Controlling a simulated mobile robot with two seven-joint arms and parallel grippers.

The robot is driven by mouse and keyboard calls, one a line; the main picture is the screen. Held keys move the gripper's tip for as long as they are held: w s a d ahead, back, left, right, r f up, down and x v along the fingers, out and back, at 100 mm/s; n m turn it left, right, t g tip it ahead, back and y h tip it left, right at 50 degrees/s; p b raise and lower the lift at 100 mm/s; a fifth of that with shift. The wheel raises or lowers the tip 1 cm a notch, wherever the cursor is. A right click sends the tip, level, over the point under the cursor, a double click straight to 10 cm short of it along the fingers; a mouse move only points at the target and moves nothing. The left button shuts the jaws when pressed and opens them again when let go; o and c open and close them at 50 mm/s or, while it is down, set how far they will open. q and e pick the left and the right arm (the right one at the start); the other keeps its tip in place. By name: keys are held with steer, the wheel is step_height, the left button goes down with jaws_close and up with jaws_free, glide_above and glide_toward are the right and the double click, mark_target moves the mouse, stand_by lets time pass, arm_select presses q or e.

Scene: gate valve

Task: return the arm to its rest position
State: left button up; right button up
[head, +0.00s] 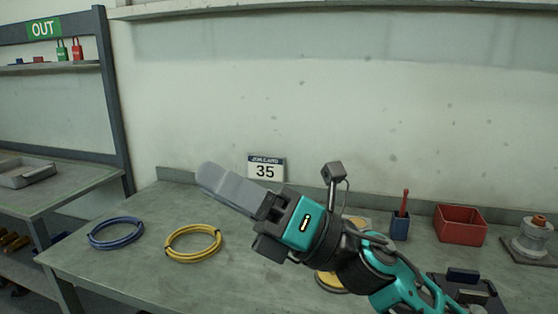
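My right arm comes in from the lower right and reaches up and left over the workbench (120,265). Its gripper (222,182) is raised above the bench, pointing up and left in front of the wall. The grey fingers overlap into one slab from this side, so any gap between them is hidden. I see nothing sticking out from the fingers. My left gripper is not in view.
A blue cable coil (116,233) and a yellow coil (193,243) lie at the left. A "35" sign (266,168) stands behind the gripper. A blue cup (400,226), red bin (460,225) and grey fitting (535,238) are at the right. Another bench holds a tray (25,173).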

steer(key=w+d+f+m+t+h, duration=0.4)
steer(key=d+f+m+t+h, duration=0.4)
steer(key=m, duration=0.7)
steer(key=w+d+f+m+t+h, duration=0.3)
steer(key=d+f+m+t+h, duration=0.45)
steer(key=m, duration=0.85)
steer(key=s+d+f+m+g+h, duration=0.4)
steer(key=s+d+f, duration=0.1)
steer(key=f, duration=0.3)
steer(key=s+d+f+m+g+h, duration=0.4)
steer(key=s+f+g, duration=0.1)
steer(key=f, duration=0.3)
steer(key=s+d+f+m+g, duration=0.1)
steer(key=s+f+m+g, duration=0.15)
steer(key=s, duration=0.45)
steer(key=s+d+f+m+g, duration=0.1)
steer(key=s+f+g, duration=0.25)
steer(key=s, duration=0.35)
steer(key=w+a+f+t+y+b, duration=0.2)
steer(key=w+f+t, duration=0.5)
steer(key=f, duration=0.5)
steer(key=shift+w+a+f+n, duration=0.15)
steer(key=shift+w+a+n, duration=0.1)
steer(key=shift+n, duration=0.1)
